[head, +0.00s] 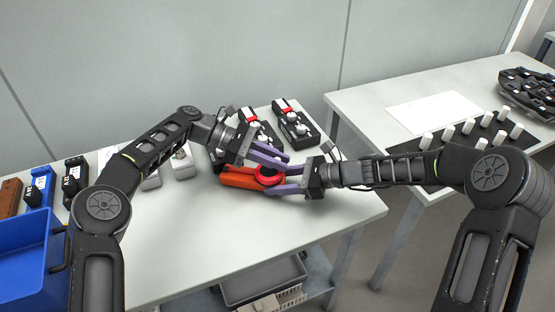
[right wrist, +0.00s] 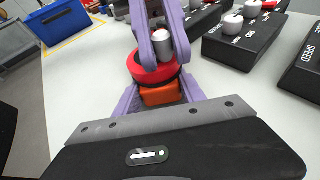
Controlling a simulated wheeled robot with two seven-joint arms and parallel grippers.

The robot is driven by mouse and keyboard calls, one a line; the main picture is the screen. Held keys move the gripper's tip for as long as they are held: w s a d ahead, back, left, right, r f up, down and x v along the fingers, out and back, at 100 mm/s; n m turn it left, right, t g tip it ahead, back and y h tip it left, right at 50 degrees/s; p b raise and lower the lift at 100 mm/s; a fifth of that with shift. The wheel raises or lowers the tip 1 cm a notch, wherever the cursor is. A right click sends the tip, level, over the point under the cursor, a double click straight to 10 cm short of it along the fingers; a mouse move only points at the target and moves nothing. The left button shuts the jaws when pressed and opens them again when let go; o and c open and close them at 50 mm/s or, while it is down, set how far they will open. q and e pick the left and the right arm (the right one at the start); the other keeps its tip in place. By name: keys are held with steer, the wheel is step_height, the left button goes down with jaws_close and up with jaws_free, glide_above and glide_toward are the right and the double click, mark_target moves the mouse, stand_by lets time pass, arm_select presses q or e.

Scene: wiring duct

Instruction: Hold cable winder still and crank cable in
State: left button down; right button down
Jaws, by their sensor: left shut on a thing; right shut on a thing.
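The cable winder has an orange body (head: 240,178) and a red drum (head: 268,179), and sits on the light table near its right side. In the right wrist view its orange end (right wrist: 160,96) lies between the purple fingers of my right gripper (head: 283,181), which is shut on it. My left gripper (head: 279,160) reaches in from above and behind, with its purple fingers shut on the silver crank knob (right wrist: 162,44) over the red drum. The fingers partly hide the crank and drum in the head view. I cannot make out the cable.
Dark control boxes with white knobs (head: 294,126) stand just behind the winder. Grey parts (head: 183,162) stand left of it. A blue bin (head: 28,255) is at the far left. A second table (head: 370,100) at right holds a dark board with white pegs. The table's front is clear.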

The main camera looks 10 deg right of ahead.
arm_select(q)
steer(key=c, duration=1.3)
jaws_free()
steer(key=shift+c, duration=0.2)
